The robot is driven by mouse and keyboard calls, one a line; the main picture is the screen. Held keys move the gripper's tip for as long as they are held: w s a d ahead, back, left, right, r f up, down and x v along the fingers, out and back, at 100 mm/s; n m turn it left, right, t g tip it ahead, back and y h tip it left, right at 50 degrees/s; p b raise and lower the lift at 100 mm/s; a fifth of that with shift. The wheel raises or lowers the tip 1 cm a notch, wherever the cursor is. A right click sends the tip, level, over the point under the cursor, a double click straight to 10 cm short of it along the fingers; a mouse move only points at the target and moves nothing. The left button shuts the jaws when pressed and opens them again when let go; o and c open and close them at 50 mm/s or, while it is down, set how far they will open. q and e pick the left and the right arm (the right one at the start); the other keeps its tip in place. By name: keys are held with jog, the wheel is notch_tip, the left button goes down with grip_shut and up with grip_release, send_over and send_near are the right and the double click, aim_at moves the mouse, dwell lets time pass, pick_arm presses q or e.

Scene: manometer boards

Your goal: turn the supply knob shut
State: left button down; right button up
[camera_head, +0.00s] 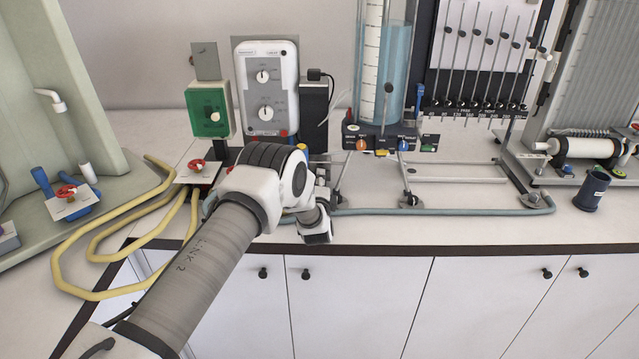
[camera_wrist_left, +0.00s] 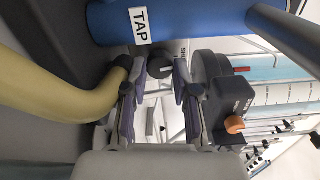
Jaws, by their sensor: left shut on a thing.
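A dark round knob (camera_wrist_left: 159,66) shows in the left wrist view, just below a blue cylinder (camera_wrist_left: 195,20) labelled TAP. A partly covered label beside the knob begins with "SH". I take this knob to be the supply knob. My left gripper (camera_wrist_left: 160,82) has one finger on each side of it and is shut on it. In the head view my left arm hides the knob, and the fingertips cannot be made out. My right gripper is in neither view.
A yellow hose (camera_head: 75,240) loops left of my arm; a thick yellow tube (camera_wrist_left: 60,95) passes close to the left finger. The water column (camera_head: 395,75) stands behind right, with an orange knob (camera_head: 361,144) on its base. A dark cup (camera_head: 592,190) stands far right.

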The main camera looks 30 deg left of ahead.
pick_arm(q)
jog(key=shift+r+m, duration=0.1)
jog(key=shift+m, duration=0.5)
jog(key=c, duration=1)
grip_release()
jog(key=shift+o, duration=0.6)
jog(key=v, duration=1.2)
jog(key=shift+a, duration=0.1)
